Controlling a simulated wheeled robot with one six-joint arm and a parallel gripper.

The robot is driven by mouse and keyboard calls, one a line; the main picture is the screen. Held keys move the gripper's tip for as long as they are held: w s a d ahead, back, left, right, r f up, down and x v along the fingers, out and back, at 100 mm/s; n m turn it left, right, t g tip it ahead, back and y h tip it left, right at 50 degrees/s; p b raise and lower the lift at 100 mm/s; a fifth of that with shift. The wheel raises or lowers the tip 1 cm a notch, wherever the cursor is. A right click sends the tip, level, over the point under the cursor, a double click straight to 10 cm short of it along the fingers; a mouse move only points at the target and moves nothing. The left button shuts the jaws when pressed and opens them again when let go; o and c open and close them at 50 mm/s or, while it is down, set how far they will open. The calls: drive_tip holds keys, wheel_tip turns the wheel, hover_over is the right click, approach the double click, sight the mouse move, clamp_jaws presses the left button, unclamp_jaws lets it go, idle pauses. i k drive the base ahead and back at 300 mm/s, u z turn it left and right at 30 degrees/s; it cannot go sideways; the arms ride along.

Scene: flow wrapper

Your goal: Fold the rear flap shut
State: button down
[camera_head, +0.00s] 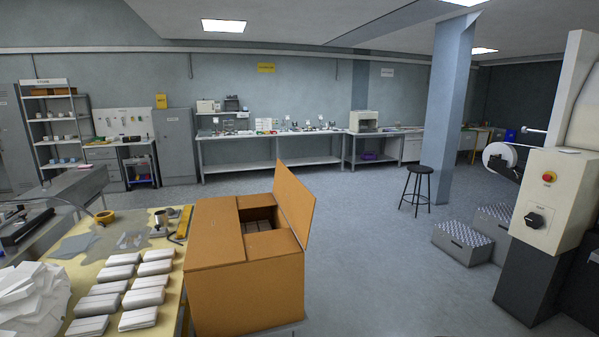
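An open cardboard box (247,290) stands at the front, right of the packing table. Its right-hand flap (296,200) stands up, leaning slightly outward. The left flap (214,232) lies flat over the top. A near panel (268,248) also lies flat along the front edge. At the back edge is a brown panel (257,200); I cannot tell whether it is a folded flap or the inner wall. The opening between them is dark, with some pale contents (258,225) partly visible. My gripper is not in view.
A machine (548,200) stands at the right, with metal steps (467,245) and a black stool (417,186) behind. The floor right of the box is clear.

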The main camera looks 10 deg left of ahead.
sight(296, 201)
drive_tip(key=i, duration=1.45)
drive_tip(key=u, duration=0.1)
